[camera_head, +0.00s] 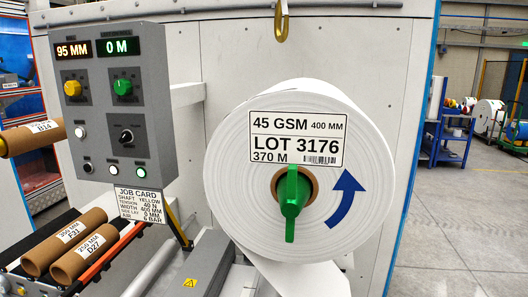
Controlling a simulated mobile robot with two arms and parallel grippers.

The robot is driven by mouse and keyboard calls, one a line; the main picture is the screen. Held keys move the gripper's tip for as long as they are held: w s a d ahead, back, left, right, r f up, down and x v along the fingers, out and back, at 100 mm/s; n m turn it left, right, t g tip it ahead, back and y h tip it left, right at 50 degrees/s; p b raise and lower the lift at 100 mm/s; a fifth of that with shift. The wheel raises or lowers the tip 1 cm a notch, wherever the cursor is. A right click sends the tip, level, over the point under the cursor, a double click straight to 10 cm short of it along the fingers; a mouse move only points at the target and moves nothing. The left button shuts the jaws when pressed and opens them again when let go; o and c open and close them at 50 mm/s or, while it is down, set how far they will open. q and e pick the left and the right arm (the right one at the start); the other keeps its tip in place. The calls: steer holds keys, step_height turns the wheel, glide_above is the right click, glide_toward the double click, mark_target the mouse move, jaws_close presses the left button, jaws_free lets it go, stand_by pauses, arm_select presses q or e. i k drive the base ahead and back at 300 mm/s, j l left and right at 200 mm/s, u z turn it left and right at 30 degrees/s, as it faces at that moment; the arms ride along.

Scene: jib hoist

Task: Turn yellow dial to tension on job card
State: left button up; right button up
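A yellow dial (72,88) sits on the grey control box (147,100) at the upper left, below a display (73,49) reading 95 MM. The dial's pointer angle is too small to tell. A green dial (123,87) sits to its right, below a display (118,46) reading 0 M. The white job card (141,204) hangs below the box. It reads shaft yellow, tension 40 N and width 400 MM; its lower lines are hard to read. Neither of my grippers is in view.
A large white roll (370,160) with a green handle (292,204) stands right of the box. A gold hook (281,22) hangs above it. Cardboard cores (66,229) lie at the lower left. Open floor (455,220) is at the right.

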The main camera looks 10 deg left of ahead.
mark_target(74, 88)
steer(key=u, duration=1.3)
steer(key=i+l, duration=0.1)
